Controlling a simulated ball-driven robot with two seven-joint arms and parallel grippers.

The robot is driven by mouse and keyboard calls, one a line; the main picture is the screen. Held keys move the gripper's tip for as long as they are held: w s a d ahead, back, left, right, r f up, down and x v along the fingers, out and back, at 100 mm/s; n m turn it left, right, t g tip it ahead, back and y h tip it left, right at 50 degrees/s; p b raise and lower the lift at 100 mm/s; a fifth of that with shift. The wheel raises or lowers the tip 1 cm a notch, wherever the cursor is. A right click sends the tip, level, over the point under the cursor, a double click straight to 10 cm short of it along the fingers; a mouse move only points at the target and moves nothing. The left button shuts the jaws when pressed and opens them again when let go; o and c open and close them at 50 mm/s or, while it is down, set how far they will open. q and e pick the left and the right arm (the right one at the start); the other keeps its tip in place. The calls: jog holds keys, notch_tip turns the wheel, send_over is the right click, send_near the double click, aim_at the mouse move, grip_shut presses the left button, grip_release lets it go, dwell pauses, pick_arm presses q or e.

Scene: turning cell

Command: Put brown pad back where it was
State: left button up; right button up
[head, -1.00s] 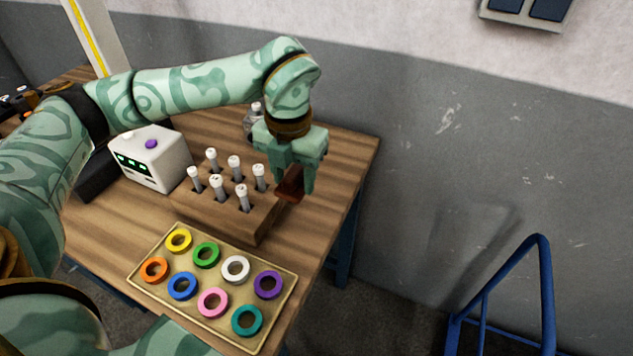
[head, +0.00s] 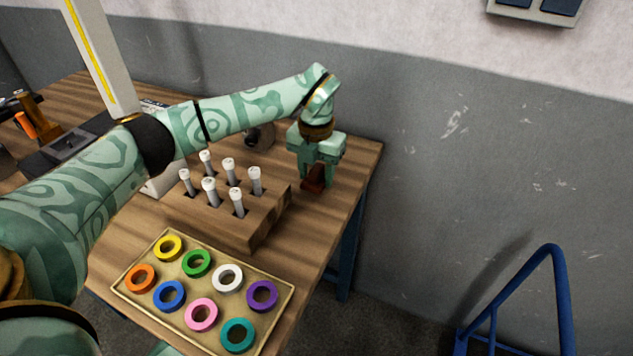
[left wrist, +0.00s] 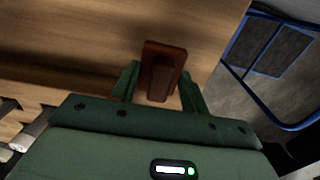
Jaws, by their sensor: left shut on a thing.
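The brown pad (head: 315,177) is a small dark reddish-brown block. My left gripper (head: 316,172) is shut on it, over the right part of the wooden table, to the right of the wooden tube rack. In the left wrist view the pad (left wrist: 162,68) stands between the two green fingers (left wrist: 158,90), with wood behind it. I cannot tell whether the pad touches the table. My right gripper is not in view.
The wooden rack (head: 258,222) holds several white-capped tubes. A tan tray (head: 290,298) of coloured rings lies in front. The table's right edge (head: 352,212) is close to the gripper. A blue rail (head: 556,290) stands at the right.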

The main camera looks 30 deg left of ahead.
aim_at(316, 169)
pick_arm(q)
notch_tip(316, 169, down, 3)
jog(key=shift+r+b, duration=0.1)
jog(key=shift+b, duration=0.2)
jog(key=shift+r, duration=0.15)
jog(key=shift+s, duration=0.1)
jog(key=o, duration=1)
notch_tip(316, 169, up, 12)
jog(key=p, duration=0.3)
